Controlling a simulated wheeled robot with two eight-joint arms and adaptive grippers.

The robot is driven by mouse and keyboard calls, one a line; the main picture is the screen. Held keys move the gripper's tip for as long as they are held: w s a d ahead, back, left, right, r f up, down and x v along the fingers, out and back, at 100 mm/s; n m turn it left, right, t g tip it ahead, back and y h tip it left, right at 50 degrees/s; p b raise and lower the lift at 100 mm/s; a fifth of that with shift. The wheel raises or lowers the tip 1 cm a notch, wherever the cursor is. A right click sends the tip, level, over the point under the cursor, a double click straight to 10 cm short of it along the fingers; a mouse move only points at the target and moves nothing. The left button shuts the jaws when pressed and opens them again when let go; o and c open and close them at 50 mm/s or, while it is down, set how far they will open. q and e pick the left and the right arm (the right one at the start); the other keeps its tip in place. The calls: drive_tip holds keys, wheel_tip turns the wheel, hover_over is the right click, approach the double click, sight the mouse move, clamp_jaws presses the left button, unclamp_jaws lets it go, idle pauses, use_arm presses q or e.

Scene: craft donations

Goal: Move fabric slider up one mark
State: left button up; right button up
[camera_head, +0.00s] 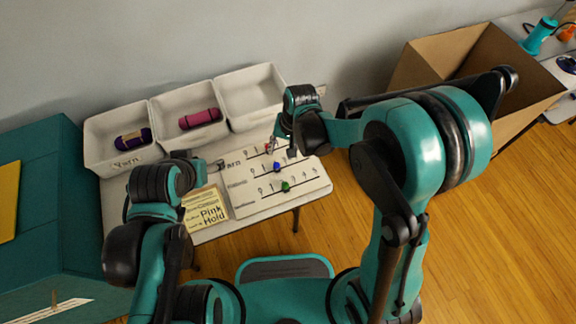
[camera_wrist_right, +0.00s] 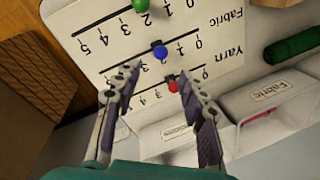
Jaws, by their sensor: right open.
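The white slider board (camera_head: 240,205) lies on the table with three rows of numbered marks. The blue knob (camera_head: 277,167) is on the middle row, labelled Fabric; in the right wrist view it (camera_wrist_right: 160,52) sits near the middle of its line, around mark 2. A red knob (camera_wrist_right: 173,87) is on the Yarn row and a green knob (camera_head: 285,186) on the front row. My right gripper (camera_wrist_right: 150,92) is open and empty above the board, its fingertips apart on either side of the red knob in view. My left gripper (camera_head: 221,164) is by the board's left edge; its jaw state is unclear.
White bins stand behind the board: one with purple yarn (camera_head: 133,139), one with a pink roll (camera_head: 199,119), one empty (camera_head: 250,95). A yellow note (camera_head: 207,212) lies left of the board. A green roll (camera_wrist_right: 292,46) shows in the wrist view. A cardboard box (camera_head: 440,62) stands right.

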sight(278, 163)
drive_tip(key=f+b, duration=0.1)
drive_tip(key=f, duration=0.1)
drive_tip(key=a+f+b, duration=0.1)
drive_tip(key=f, duration=0.2)
drive_tip(key=f+b, duration=0.1)
drive_tip(key=f, duration=0.2)
drive_tip(key=shift+w+a+f, duration=0.15)
drive_tip(key=shift+a, duration=0.2)
clamp_jaws()
drive_tip(key=shift+d, duration=0.1)
